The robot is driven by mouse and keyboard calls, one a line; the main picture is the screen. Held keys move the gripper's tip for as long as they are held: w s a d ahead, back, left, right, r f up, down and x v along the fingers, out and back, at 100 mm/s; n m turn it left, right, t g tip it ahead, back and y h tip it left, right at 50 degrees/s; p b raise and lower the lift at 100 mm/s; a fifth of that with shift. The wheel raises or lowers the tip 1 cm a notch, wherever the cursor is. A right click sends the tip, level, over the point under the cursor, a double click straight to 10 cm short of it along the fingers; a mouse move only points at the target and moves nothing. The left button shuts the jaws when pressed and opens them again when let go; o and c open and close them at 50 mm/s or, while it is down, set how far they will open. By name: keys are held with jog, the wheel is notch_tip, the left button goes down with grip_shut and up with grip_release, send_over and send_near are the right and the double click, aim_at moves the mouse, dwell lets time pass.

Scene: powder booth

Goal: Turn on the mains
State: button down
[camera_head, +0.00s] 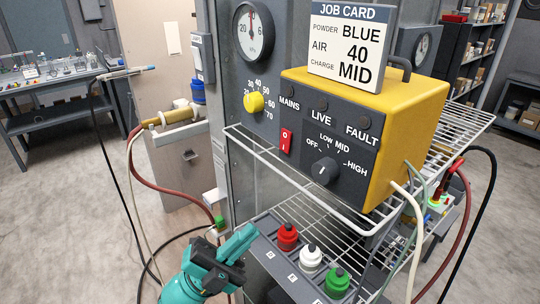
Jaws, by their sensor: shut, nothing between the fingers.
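The yellow power unit (425,108) stands on the wire shelf and has a dark front panel. The red mains rocker switch (286,140) sits at the panel's left, below the word MAINS. It has white marks; which side is pressed in is too small to tell. The indicator spots by MAINS, LIVE and FAULT look dark. A black rotary knob (325,171) is marked OFF, LOW, MID, HIGH; its setting is unclear. My teal gripper (243,236) is shut and empty, low in front of the shelves, below and left of the switch and apart from it.
A job card (350,45) on the unit reads BLUE, 40, MID. A yellow regulator knob (254,102) and a gauge (253,31) are on the grey post. The wire shelf's front edge (300,182) juts out below the panel. Red, white and green-capped bottles (310,257) stand beneath. Hoses hang on both sides.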

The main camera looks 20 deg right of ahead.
jog(key=w+a+r+n+t+y, duration=0.1)
jog(key=n+t, duration=0.3)
jog(key=n, duration=0.5)
jog(key=w+a+r+n+t+y, duration=0.1)
jog(key=w+a+r+n+t, duration=0.1)
jog(key=n, duration=0.8)
jog(key=shift+w+a+t+y, duration=0.3)
jog(key=shift+w+t, duration=0.6)
jog(key=shift+t, duration=0.3)
jog(key=shift+d+r, duration=0.15)
jog(key=p, duration=0.4)
send_near(285, 143)
notch_tip(285, 143, up, 4)
jog(key=d+p, duration=0.1)
jog(key=w+d, duration=0.1)
jog(key=d, duration=0.1)
jog(key=shift+w+d+p, duration=0.2)
jog(key=shift+p, duration=0.2)
jog(key=shift+w+d+f, duration=0.15)
jog(key=shift+d+f, duration=0.15)
jog(key=shift+d, duration=0.1)
